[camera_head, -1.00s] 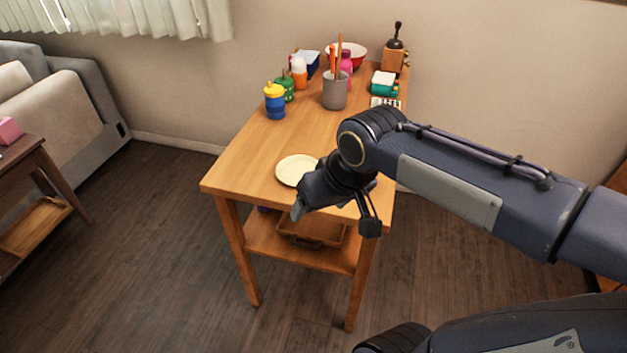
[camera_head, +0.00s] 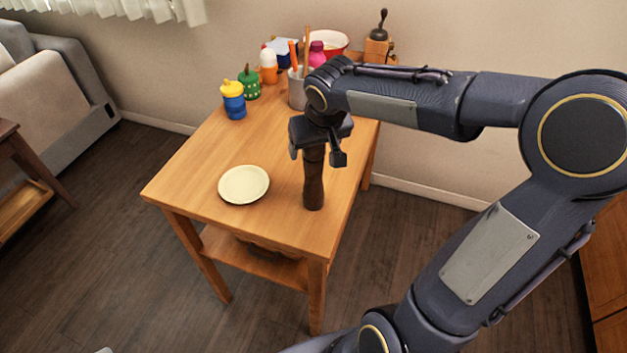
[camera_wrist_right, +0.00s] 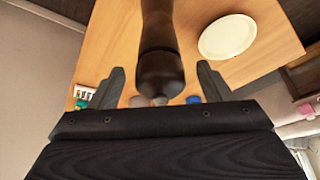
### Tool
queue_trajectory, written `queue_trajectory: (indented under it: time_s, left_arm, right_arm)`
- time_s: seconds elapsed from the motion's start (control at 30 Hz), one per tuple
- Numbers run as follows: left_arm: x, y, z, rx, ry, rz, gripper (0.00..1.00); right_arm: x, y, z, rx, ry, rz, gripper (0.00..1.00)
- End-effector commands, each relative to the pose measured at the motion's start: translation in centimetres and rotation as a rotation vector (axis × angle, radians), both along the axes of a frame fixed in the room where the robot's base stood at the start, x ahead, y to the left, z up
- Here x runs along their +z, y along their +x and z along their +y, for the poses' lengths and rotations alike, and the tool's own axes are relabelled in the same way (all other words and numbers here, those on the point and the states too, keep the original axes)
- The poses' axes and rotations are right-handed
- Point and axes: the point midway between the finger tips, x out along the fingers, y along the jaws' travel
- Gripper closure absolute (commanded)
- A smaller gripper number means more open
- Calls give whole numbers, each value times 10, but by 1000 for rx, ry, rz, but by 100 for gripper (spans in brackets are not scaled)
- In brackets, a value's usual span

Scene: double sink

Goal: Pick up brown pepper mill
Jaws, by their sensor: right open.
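The brown pepper mill (camera_head: 313,182) stands upright on the wooden table, right of a pale plate. My right gripper (camera_head: 318,145) is directly above it, pointing down, around or just over its top. In the right wrist view the dark mill (camera_wrist_right: 160,55) lies between the two spread fingers of the right gripper (camera_wrist_right: 160,85), with gaps visible on both sides. The gripper is open. The mill's top is hidden behind the gripper in the head view. My left gripper is not in view.
The wooden table (camera_head: 200,160) holds the plate (camera_head: 243,184), a blue and yellow cup (camera_head: 233,102), a green container (camera_head: 249,83), an orange and white bottle (camera_head: 268,68), a grey utensil holder (camera_head: 296,92) and a coffee grinder (camera_head: 379,45). The table's front left is clear.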

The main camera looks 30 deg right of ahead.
Motion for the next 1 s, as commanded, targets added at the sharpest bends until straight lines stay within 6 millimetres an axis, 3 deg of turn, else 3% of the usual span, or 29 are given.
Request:
queue_trajectory:
  time_s: [0.13, 0.4, 0.93, 1.0]
  left_arm:
    - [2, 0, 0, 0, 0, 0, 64]
    - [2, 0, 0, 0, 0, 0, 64]
    - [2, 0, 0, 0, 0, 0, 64]
    - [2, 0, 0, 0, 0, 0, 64]
  right_arm:
    - [-17, 6, -1, 0, 1, 3, 28]
    - [-20, 8, -1, -1, 1, 0, 28]
    - [-20, 8, -1, -1, 1, 0, 96]
    - [-19, 8, -1, -1, 1, -2, 98]
